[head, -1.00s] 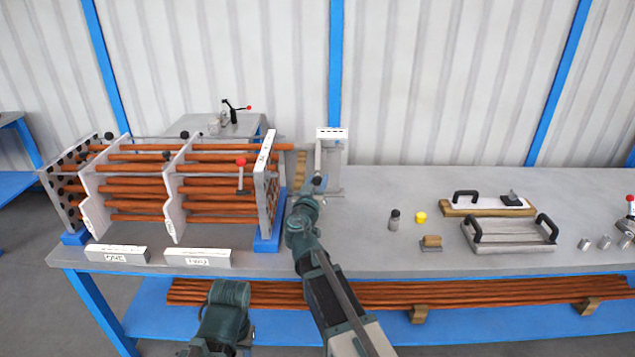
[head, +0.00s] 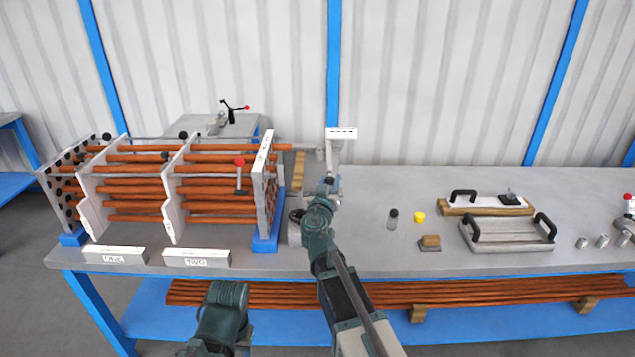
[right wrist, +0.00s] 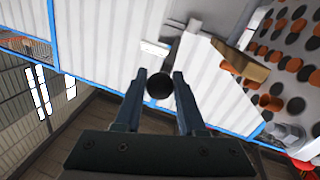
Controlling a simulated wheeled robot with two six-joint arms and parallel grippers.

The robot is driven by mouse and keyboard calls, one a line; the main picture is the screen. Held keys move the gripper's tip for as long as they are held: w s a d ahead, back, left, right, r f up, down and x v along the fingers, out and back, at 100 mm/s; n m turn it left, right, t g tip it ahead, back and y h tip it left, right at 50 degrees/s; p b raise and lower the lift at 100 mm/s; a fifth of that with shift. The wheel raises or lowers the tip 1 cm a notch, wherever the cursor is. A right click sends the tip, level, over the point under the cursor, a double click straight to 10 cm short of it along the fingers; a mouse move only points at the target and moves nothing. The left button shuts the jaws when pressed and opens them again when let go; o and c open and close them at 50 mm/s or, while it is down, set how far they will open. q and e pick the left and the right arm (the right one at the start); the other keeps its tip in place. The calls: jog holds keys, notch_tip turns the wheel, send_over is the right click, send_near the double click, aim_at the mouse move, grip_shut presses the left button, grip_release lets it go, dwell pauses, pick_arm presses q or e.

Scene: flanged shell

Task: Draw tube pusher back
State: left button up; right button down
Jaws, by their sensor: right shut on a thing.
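The tube pusher (head: 341,133), with a white labelled plate on top, stands at the back of the bench, right of the flanged shell (head: 262,180). One tube (head: 283,147) sticks out of the shell's right end plate towards it. My right gripper (head: 328,182) is at the pusher, and my arm hides part of it. In the right wrist view a round black knob (right wrist: 159,86) sits between the fingers of my right gripper (right wrist: 159,84), which is shut on it. My left gripper is not in view; only my left arm shows.
To the right stand a small black-topped bottle (head: 393,220), a yellow cap (head: 419,217), a wooden block (head: 430,241) and a handled tray (head: 508,236).

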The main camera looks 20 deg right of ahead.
jog(key=shift+s+d, duration=0.25)
jog(key=shift+d, duration=0.6)
jog(key=c, duration=0.5)
grip_release()
jog(key=shift+d, duration=0.15)
jog(key=shift+s, duration=0.15)
